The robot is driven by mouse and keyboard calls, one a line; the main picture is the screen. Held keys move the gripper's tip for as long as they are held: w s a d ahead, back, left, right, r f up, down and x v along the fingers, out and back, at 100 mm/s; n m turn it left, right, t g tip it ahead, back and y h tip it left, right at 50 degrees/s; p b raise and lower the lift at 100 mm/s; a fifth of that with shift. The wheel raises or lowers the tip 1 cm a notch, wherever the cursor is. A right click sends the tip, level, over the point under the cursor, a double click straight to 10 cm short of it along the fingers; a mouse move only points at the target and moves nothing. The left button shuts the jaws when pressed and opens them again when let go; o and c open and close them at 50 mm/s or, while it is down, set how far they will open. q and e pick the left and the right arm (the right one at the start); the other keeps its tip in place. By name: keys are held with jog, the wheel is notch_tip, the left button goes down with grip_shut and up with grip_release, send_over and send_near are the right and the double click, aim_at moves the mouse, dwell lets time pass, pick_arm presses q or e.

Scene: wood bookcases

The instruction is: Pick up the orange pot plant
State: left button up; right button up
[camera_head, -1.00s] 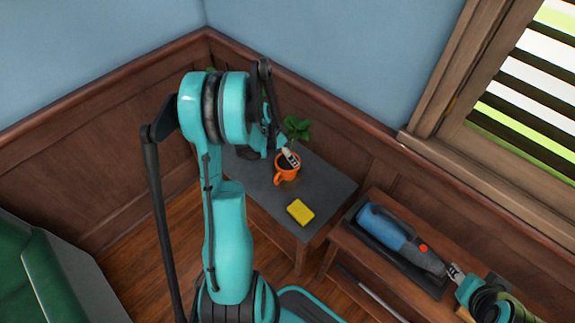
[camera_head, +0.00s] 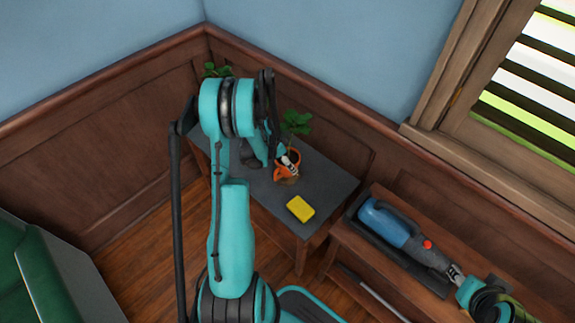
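The orange pot plant (camera_head: 294,124) has green leaves and an orange pot with a handle-like loop at its left. It is over the dark grey top of a small wooden table (camera_head: 329,186) in the corner. My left gripper (camera_head: 287,165) reaches in from the left, with its pale fingertips at the pot's rim, and appears shut on it. The pot looks slightly raised, with a brownish patch below it. My arm hides part of the table. My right gripper (camera_head: 454,273) is at the lower right, beside the blue and grey handheld vacuum; its opening is unclear.
A yellow sponge-like block (camera_head: 300,208) lies near the table's front edge. The blue and grey vacuum (camera_head: 399,232) lies on a wooden shelf unit at the right. Another green plant (camera_head: 217,70) shows partly behind my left arm. A green seat (camera_head: 40,275) is at lower left.

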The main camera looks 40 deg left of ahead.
pick_arm(q)
jog(key=shift+r, duration=0.1)
jog(key=c, duration=1.7)
jog(key=shift+r, duration=0.15)
